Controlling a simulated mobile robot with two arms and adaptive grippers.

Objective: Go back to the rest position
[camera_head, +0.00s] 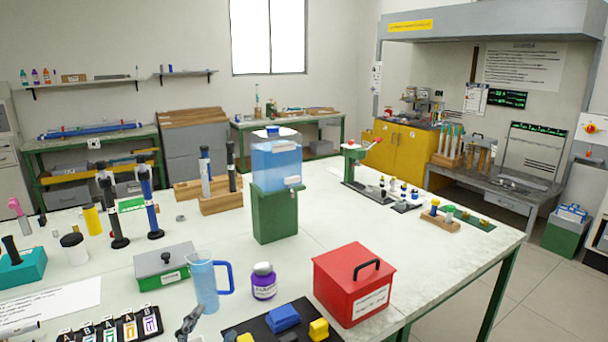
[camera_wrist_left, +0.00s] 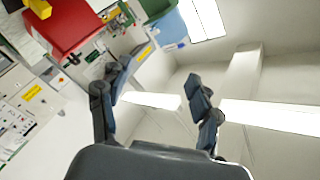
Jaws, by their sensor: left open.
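My left gripper (camera_head: 190,324) shows only in part at the bottom edge of the head view, left of the middle, close to the blue jug. In the left wrist view my left gripper (camera_wrist_left: 160,98) has its two dark fingers spread apart with nothing between them. The wrist view is tilted and looks past the fingers at the wall, the ceiling lights and the red box. My right gripper is not in view. Rod blanks (camera_head: 205,171) stand in a wooden block (camera_head: 221,203) on the white table (camera_head: 330,238).
Near my left gripper stand a blue jug (camera_head: 204,283), a purple-labelled jar (camera_head: 263,282) and a dark mat (camera_head: 246,328) with blue and yellow blocks. A red box (camera_head: 345,290) stands to the right. A green-based water tank (camera_head: 275,214) rises mid-table. The table's right part has clear room.

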